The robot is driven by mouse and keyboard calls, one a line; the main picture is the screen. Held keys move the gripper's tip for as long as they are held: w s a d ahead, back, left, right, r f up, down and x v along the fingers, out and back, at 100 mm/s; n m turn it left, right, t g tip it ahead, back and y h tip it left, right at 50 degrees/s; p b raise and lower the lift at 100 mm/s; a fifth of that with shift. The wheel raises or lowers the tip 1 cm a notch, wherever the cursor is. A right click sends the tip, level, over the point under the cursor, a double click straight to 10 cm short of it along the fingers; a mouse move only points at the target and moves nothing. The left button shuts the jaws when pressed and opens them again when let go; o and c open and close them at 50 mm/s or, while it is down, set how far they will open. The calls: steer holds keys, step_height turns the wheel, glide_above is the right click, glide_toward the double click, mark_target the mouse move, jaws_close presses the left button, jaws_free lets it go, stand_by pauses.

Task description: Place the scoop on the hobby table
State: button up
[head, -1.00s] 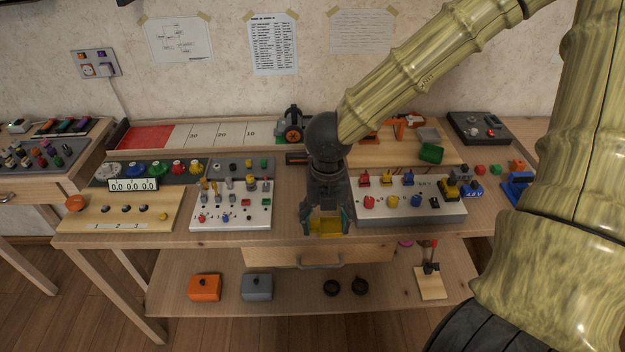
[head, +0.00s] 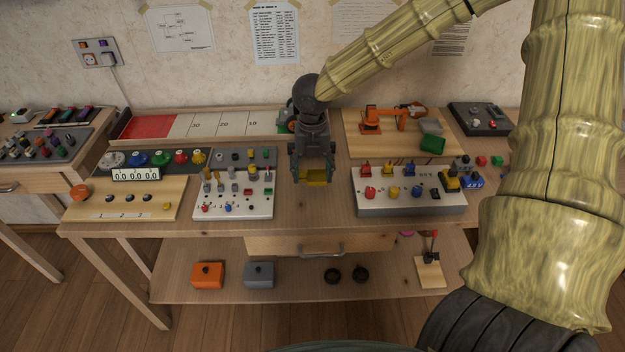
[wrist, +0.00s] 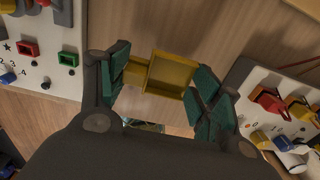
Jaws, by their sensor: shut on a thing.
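The scoop is a small yellow open-topped box with a short handle block; it shows in the wrist view (wrist: 168,75) between the green-padded fingers. My gripper (wrist: 165,88) is shut on it. In the head view my gripper (head: 315,178) points down over the middle of the hobby table (head: 315,215), with the yellow scoop (head: 316,177) at its fingertips. The scoop is over a bare strip of wood between two white panels. I cannot tell whether it touches the tabletop.
A white switch panel (head: 232,205) stands left of my gripper and another control box (head: 410,204) stands right. A small orange robot arm model (head: 385,118) is behind to the right. The strip in front of my gripper is clear.

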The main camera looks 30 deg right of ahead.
mark_target(313, 178)
steer(key=shift+s+f, duration=0.1)
steer(key=shift+f, duration=1.65)
steer(key=shift+f, duration=0.15)
steer(key=o, duration=0.8)
step_height(313, 178, up, 12)
steer(key=shift+r+p, duration=0.2)
steer(key=shift+p, duration=0.15)
